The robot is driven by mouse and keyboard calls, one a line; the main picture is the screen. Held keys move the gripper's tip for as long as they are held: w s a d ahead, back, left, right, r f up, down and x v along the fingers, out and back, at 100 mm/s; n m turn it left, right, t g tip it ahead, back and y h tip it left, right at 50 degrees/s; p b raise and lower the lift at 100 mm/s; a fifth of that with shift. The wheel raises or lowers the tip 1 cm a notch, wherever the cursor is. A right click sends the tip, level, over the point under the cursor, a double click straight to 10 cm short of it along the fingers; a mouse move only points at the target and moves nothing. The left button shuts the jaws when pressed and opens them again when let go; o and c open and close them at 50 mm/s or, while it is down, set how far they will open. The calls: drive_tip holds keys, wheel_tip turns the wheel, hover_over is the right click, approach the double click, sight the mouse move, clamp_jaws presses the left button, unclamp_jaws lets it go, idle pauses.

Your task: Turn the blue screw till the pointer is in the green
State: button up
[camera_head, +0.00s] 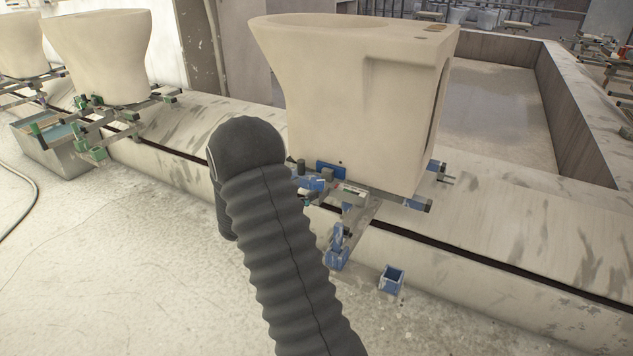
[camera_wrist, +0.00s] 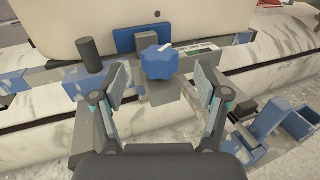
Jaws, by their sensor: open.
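The blue screw (camera_wrist: 160,65), a lobed knob with a white mark on top, shows in the wrist view below a grey block on the fixture. My gripper (camera_wrist: 160,76) is open, with one finger on each side of the screw. The fingers stand apart from it and hold nothing. A small pale gauge strip (camera_wrist: 200,50) with green on it sits just right of the screw; its pointer is too small to read. The gauge strip also shows in the head view (camera_head: 350,189). There, my dark sleeved arm hides the gripper and the screw.
A large cream toilet-shaped casting (camera_head: 355,100) stands on the fixture behind the screw. A dark upright peg (camera_wrist: 90,55) is close to the left finger. A blue open box (camera_head: 392,279) sits at the lower right.

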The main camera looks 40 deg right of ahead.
sight(311, 185)
drive_tip(key=shift+w+d, duration=0.2)
drive_tip(key=shift+d, duration=2.55)
drive_tip(key=c, duration=1.2)
